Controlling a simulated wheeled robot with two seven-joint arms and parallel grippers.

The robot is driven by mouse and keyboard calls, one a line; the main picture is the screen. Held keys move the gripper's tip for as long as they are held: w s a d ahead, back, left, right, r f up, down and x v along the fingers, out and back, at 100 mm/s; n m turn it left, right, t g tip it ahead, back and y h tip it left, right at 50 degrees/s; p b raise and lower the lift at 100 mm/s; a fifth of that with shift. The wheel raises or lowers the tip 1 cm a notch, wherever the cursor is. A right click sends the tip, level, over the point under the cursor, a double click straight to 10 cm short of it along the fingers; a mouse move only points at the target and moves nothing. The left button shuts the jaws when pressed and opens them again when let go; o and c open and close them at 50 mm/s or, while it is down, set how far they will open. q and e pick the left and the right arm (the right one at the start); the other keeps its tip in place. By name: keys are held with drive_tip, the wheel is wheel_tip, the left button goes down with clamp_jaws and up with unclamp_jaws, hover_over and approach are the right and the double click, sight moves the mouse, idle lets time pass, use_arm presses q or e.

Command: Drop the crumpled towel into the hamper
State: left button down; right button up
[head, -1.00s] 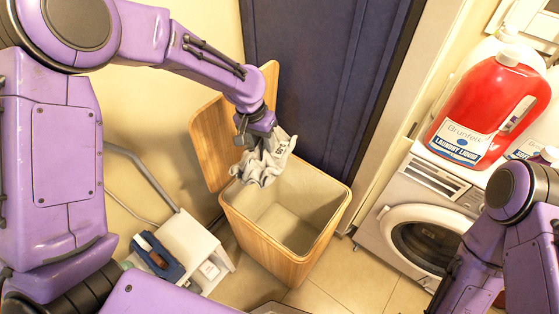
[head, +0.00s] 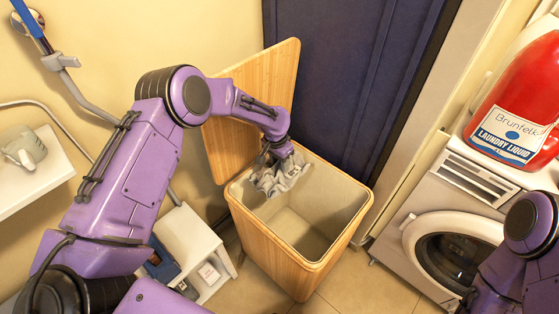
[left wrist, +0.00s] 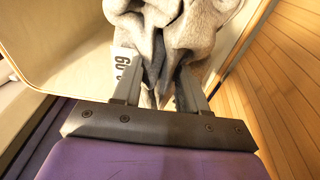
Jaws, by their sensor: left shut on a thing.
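The crumpled grey towel (head: 280,177) hangs from my left gripper (head: 277,160) in the head view, at the back left of the hamper's mouth. In the left wrist view the towel (left wrist: 175,28) is bunched between the two fingers of the left gripper (left wrist: 158,85), which is shut on it. The wooden hamper (head: 274,250) stands open with its lid (head: 225,150) raised at the back left. Its pale inside looks empty apart from the towel at the opening. My right gripper is out of view; only part of the right arm shows at the lower right.
A washing machine (head: 425,205) stands at the right with a red laundry liquid bottle (head: 520,110) on top. A dark blue door panel (head: 335,80) is behind the hamper. A small white step stool (head: 195,245) stands left of the hamper.

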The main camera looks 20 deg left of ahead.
use_arm(q)
wheel_tip(320, 180, down, 9)
drive_tip(key=b, duration=0.5)
drive_tip(key=shift+f+b, duration=0.15)
drive_tip(key=shift+b, duration=0.2)
drive_tip(key=c, duration=0.5)
unclamp_jaws()
drive_tip(key=r, duration=0.7)
drive_tip(key=s+r+p, duration=0.1)
drive_tip(key=r, duration=0.2)
drive_tip(key=shift+a+r, duration=0.35)
